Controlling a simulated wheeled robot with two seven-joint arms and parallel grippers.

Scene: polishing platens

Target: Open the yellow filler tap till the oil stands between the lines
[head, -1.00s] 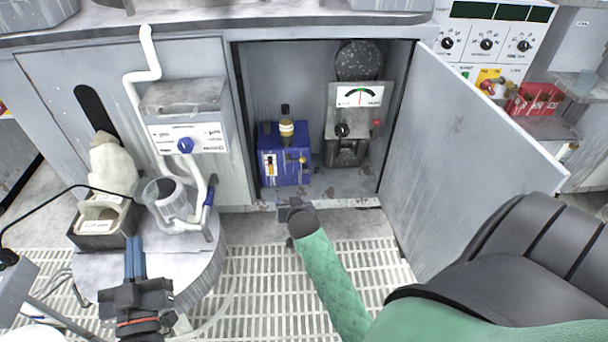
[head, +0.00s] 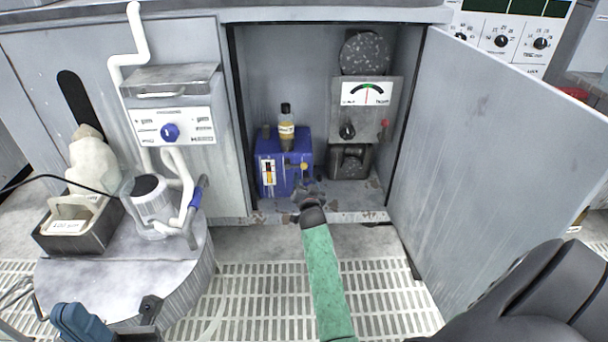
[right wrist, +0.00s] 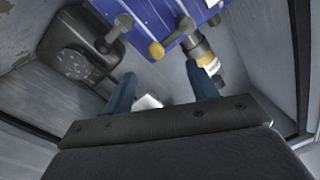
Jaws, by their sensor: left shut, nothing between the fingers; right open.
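The blue oil box (head: 300,148) stands on the floor of the open cabinet. A bottle with amber contents (head: 286,130) stands upright on it. The yellow tap (head: 303,166) is on its front, beside a white-framed sight gauge (head: 269,173); the oil level there is too small to read. My right gripper (head: 311,192) is in front of the box, below the tap. In the right wrist view my right gripper (right wrist: 161,68) is open and empty, with the yellow tap knob (right wrist: 156,50) just beyond the gap between its fingertips. My left gripper (head: 78,322) is shut and empty at the lower left.
A grey dial unit (head: 366,110) with a black knob and red button stands right of the box. The open cabinet door (head: 490,150) bounds the right side. At left are a round stand (head: 125,265), a tray (head: 72,232) and white pipes (head: 138,45).

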